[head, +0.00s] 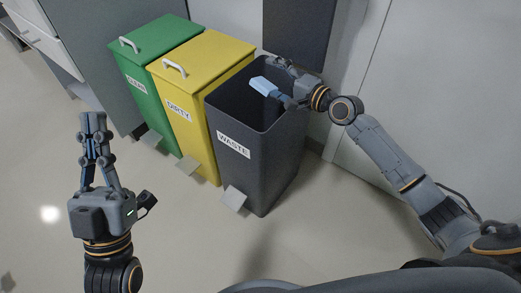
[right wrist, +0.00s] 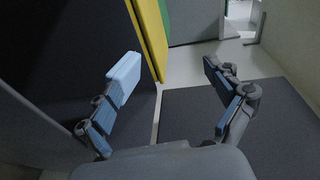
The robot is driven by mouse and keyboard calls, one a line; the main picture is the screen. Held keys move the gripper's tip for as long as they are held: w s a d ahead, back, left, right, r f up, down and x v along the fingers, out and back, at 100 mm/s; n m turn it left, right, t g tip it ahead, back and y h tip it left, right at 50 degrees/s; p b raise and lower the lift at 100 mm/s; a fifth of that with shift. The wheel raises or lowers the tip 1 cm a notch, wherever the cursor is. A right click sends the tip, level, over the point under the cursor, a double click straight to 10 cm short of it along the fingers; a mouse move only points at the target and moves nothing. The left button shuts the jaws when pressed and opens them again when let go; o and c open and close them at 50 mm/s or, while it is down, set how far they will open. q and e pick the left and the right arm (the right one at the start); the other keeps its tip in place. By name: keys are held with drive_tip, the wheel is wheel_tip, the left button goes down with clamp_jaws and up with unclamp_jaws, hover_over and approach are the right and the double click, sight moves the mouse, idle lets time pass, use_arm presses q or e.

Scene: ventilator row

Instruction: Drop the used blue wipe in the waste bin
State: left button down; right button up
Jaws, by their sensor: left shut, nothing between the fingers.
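The light blue wipe (head: 264,87) shows over the open mouth of the dark grey waste bin (head: 232,170), labelled WASTE. My right gripper (head: 280,80) is above the bin mouth with its fingers spread apart. In the right wrist view, my right gripper (right wrist: 170,82) is clearly open, and the wipe (right wrist: 123,76) is at the tip of the left-hand finger only. I cannot tell whether the wipe touches that finger. My left gripper (head: 93,118) is shut and empty, over the floor to the left of the bins.
A yellow bin (head: 190,115) labelled DIRTY and a green bin (head: 145,95) labelled CLEAN stand left of the waste bin, lids shut. Pedals stick out at their feet. A wall is close behind and to the right. The floor in front is clear.

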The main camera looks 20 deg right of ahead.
drive_tip(key=shift+d, duration=0.1)
drive_tip(key=v, duration=1.1)
drive_tip(key=shift+s+d, duration=0.15)
drive_tip(key=shift+s, duration=0.25)
drive_tip(key=shift+r, duration=0.1)
